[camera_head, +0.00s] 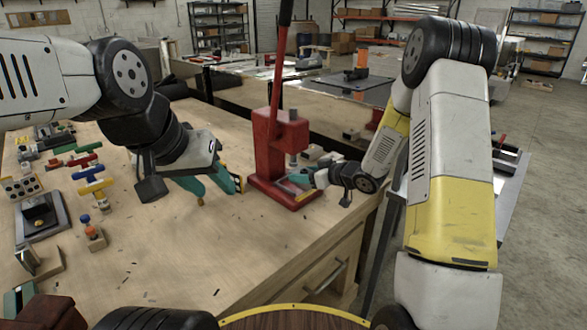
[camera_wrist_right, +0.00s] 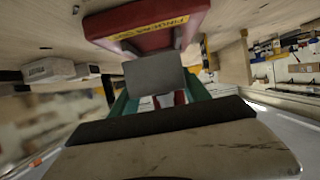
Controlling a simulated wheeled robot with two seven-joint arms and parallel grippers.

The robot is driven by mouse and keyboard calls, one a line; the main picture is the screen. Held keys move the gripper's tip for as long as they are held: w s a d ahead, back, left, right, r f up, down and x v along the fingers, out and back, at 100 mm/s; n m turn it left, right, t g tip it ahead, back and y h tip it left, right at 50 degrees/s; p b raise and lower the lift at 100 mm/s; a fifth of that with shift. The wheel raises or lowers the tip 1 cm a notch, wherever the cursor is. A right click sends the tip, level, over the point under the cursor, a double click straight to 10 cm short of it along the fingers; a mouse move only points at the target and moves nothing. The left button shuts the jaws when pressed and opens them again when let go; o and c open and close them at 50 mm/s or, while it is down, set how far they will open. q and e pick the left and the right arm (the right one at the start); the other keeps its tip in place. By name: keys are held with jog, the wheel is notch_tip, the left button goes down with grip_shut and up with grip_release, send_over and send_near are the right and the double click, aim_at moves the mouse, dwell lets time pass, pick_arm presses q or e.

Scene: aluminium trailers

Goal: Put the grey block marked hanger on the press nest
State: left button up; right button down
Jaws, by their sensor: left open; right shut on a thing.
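The red arbor press (camera_head: 281,145) stands near the bench's right edge, with its red base (camera_head: 292,196) at the foot of the column. My right gripper (camera_head: 304,178) is low at this base, beneath the ram. In the right wrist view, its teal fingers (camera_wrist_right: 158,98) are shut on a plain grey block (camera_wrist_right: 155,74). The red press part with a yellow label (camera_wrist_right: 150,24) is just beyond the block. No hanger marking is readable, and I cannot tell whether the block touches the nest, which is largely hidden. My left gripper (camera_head: 220,190) is open and empty, left of the press.
Coloured blocks (camera_head: 90,180), a dark fixture (camera_head: 42,217) and a small block with coloured knobs (camera_head: 92,232) sit on the bench's left. Pale blocks (camera_wrist_right: 48,70) lie beside the press. A drawer handle (camera_head: 325,276) juts from the front.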

jog(key=w+a, duration=0.3)
jog(key=shift+w+a, duration=0.25)
jog(key=shift+a, duration=0.05)
jog(key=shift+f, duration=0.7)
jog(key=shift+d, duration=0.1)
jog(key=shift+f, duration=0.55)
jog(key=c, duration=0.5)
grip_release()
jog(key=shift+f, duration=0.1)
